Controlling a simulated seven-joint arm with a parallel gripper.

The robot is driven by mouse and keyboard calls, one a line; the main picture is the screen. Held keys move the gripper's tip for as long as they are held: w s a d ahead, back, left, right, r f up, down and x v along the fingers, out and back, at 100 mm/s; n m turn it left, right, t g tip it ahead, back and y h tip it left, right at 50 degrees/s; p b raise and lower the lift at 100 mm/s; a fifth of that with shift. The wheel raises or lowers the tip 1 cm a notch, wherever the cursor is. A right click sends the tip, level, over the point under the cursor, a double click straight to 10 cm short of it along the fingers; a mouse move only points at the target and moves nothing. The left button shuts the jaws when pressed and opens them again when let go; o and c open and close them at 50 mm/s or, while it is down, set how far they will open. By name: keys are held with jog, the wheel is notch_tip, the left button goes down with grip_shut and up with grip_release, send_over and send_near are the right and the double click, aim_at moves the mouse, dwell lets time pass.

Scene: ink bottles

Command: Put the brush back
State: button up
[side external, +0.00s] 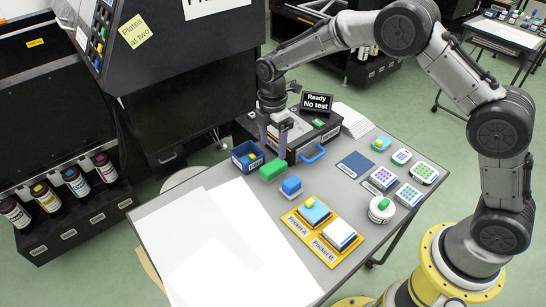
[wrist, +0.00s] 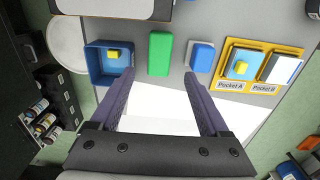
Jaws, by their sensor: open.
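I cannot tell for sure which thing is the brush. A green block (side external: 272,171) lies on the grey table below my gripper (side external: 274,150); it also shows in the wrist view (wrist: 159,54), ahead of and between the fingertips. My gripper (wrist: 159,76) has its two purple fingers spread apart, with nothing between them. A blue block (side external: 291,186) with a pale base lies just right of the green one (wrist: 202,56). A dark blue open box (side external: 237,164) with a small yellow piece (wrist: 113,54) inside stands to the left.
A yellow tray (side external: 299,229) labelled Pocket A and Pocket B holds two pads. A black device (side external: 300,132) with a blue handle and a "Ready No test" sign (side external: 317,102) stands behind. Patterned plates and a round white pot (side external: 381,212) are at right. White sheets (side external: 225,250) cover the front left.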

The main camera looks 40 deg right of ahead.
jog(key=shift+r, duration=1.15)
jog(key=s+d+r+m+t, duration=0.1)
jog(key=s+d+r+m, duration=0.25)
jog(key=s+r, duration=0.35)
jog(key=s+d+r+m+t, duration=0.2)
jog(key=s+r+m, duration=0.25)
jog(key=r, duration=0.45)
jog(key=s+d+m+t, duration=0.1)
jog(key=s+m, duration=0.4)
jog(key=s, duration=0.6)
jog(key=s+d+r+m+t, duration=0.1)
jog(key=s+m, duration=0.4)
jog(key=s, duration=0.5)
jog(key=shift+s+d+r+t, duration=0.25)
jog(key=shift+s+d+t, duration=0.1)
jog(key=shift+d, duration=0.45)
